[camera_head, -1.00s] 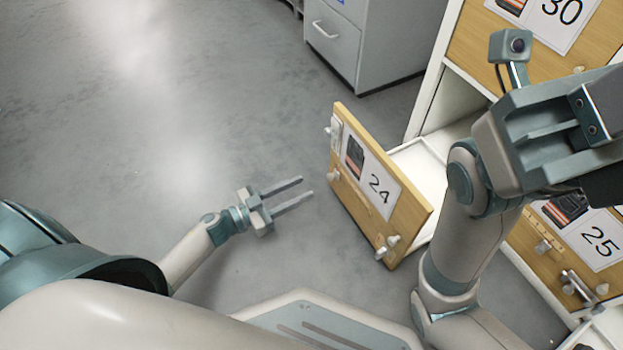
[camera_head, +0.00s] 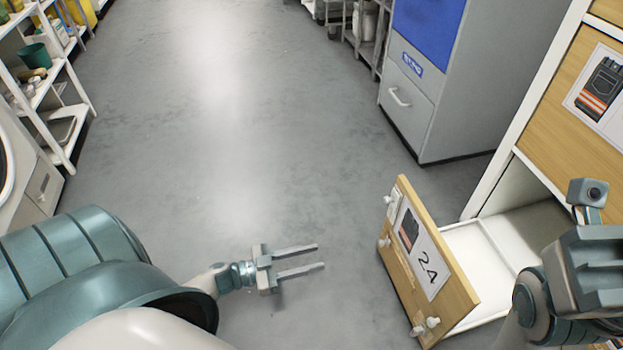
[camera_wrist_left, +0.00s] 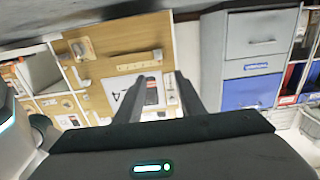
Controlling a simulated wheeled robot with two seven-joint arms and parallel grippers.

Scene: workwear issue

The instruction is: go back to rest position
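My left gripper (camera_head: 320,257) is open and empty above the grey floor in the head view. Its two fingers point right, toward the open drawer 24, and stand apart from it. In the left wrist view its dark fingers (camera_wrist_left: 158,88) are spread with nothing gripped between them. My right arm's wrist part (camera_head: 590,265) shows at the right edge of the head view, in front of the cabinet. Its fingers are outside the picture.
Drawer 24 (camera_head: 425,262) stands pulled out of the wooden-fronted cabinet at the right. A grey cabinet with a blue upper part (camera_head: 428,30) stands behind it. White shelves (camera_head: 62,100) line the far left. The middle floor (camera_head: 230,150) is clear.

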